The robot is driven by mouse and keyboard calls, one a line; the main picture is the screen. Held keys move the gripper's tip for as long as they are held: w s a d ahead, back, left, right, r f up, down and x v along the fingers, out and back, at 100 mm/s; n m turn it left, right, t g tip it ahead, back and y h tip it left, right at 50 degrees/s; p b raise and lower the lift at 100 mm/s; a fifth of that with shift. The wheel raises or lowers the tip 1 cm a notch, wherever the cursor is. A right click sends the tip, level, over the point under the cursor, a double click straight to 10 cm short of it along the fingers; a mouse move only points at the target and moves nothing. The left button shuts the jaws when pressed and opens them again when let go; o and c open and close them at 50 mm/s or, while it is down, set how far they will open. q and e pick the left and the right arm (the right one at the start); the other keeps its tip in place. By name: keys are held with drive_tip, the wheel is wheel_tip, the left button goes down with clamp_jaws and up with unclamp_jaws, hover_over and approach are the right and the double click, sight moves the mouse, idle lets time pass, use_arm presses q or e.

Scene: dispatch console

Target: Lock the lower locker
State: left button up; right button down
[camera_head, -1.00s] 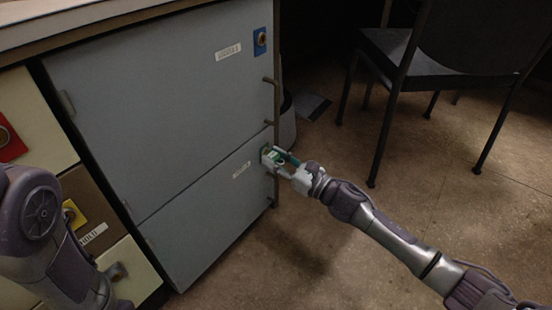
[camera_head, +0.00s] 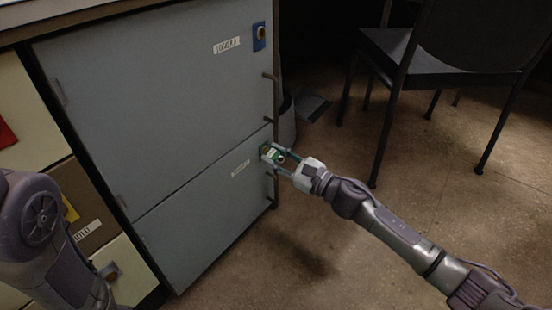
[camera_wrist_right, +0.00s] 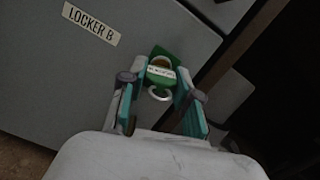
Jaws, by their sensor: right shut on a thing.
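The lower locker (camera_head: 205,220) is a grey door, shut, labelled LOCKER B in the right wrist view (camera_wrist_right: 60,75). A green lock plate (camera_head: 264,149) sits at its upper right corner, and also shows in the right wrist view (camera_wrist_right: 161,53). A green key with a white tag and a ring (camera_wrist_right: 160,78) stands at the lock. My right gripper (camera_head: 277,155) is at the lock with its fingers either side of the key; it also shows in the right wrist view (camera_wrist_right: 160,92). How deep the key sits is hidden. My left gripper is out of view.
The upper locker (camera_head: 160,95) is shut and has a blue lock plate (camera_head: 259,36). Bar handles (camera_head: 271,97) stick out along the right edge. A black chair (camera_head: 430,75) stands at the right. The floor between is clear.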

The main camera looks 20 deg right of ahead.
drive_tip(key=shift+w+n+b, duration=0.1)
drive_tip(key=shift+n+b, duration=0.7)
drive_tip(key=shift+n, duration=0.1)
drive_tip(key=shift+r+n+b, duration=0.1)
drive_tip(key=shift+n+b, duration=0.2)
drive_tip(key=shift+n, duration=0.5)
